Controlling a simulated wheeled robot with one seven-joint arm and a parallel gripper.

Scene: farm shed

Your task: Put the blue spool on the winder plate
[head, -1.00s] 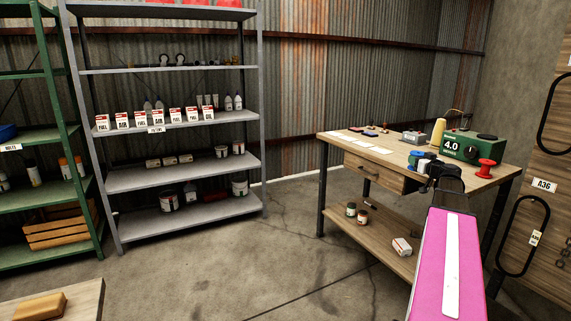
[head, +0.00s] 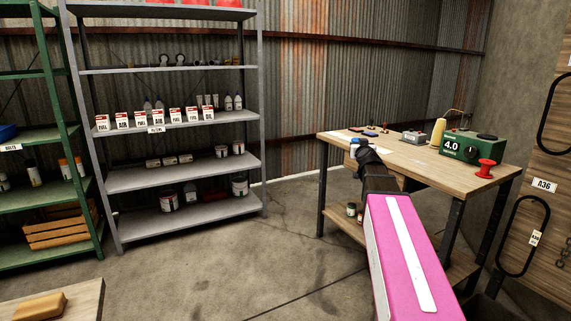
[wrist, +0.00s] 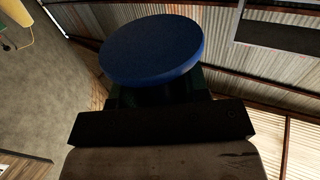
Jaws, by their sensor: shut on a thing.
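The blue spool shows as a blue disc (wrist: 152,50) in the wrist view, held at the end of my gripper (wrist: 160,96). In the head view my gripper (head: 358,151) is a dark shape by the table's left edge, with a bit of blue at its tip. It is shut on the spool. The spool's lower part is hidden by the fingers. On the table's right side stands a green machine (head: 472,147) reading 4.0, with a red spool (head: 486,168) beside it. I cannot tell for certain which part is the winder plate.
A grey shelf (head: 185,180) stands at the back left, with open floor between.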

